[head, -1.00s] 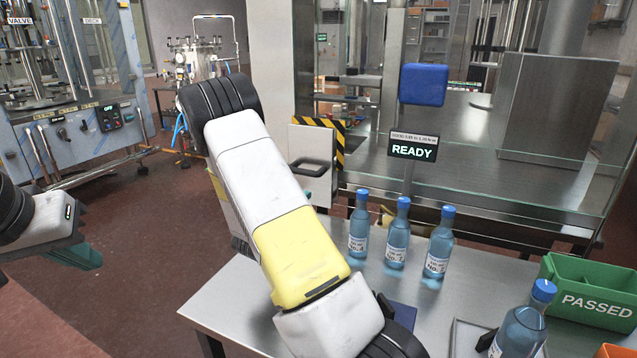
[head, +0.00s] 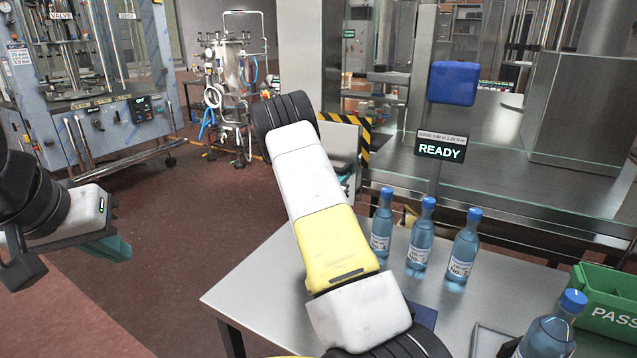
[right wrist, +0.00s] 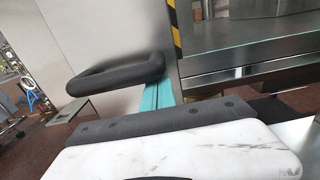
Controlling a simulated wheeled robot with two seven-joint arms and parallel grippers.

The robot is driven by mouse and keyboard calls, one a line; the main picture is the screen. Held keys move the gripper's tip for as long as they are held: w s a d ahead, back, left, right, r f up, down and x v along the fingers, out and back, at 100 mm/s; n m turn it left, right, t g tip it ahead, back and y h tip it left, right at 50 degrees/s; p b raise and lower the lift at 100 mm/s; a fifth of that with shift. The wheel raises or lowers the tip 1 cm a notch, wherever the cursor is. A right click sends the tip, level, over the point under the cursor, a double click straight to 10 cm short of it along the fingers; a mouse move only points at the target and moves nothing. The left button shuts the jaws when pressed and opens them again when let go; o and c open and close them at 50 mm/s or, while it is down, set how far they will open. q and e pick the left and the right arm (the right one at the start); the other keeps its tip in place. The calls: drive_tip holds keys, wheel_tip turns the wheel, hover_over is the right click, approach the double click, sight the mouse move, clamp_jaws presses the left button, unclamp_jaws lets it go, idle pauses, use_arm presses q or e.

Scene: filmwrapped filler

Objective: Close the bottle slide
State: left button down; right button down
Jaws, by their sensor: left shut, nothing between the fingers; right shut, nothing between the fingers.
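The slide appears to be a grey panel (head: 337,138) with a yellow-black striped edge, behind my right arm in the head view. The right wrist view shows the panel (right wrist: 115,30) with its black loop handle (right wrist: 118,76). My right gripper's teal fingers (right wrist: 158,96) are shut and empty, close to the handle's right end and before the panel's striped edge. I cannot tell whether they touch. In the head view, my right arm largely hides this gripper and the handle. My left gripper (head: 118,248) is shut and empty at the far left, away from the slide.
Several blue-capped bottles (head: 421,240) stand on the steel table (head: 270,290). A green bin (head: 610,300) is at the right. A READY sign (head: 441,147) stands behind the bottles. A machine (head: 110,120) is at the back left. The floor between is clear.

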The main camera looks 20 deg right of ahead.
drive_tip(key=shift+w+d, duration=0.15)
drive_tip(key=shift+d, duration=0.05)
drive_tip(key=x, duration=0.4)
drive_tip(key=shift+w+d+r, duration=0.2)
drive_tip(key=shift+w+d, duration=0.05)
drive_tip(key=shift+d, duration=0.05)
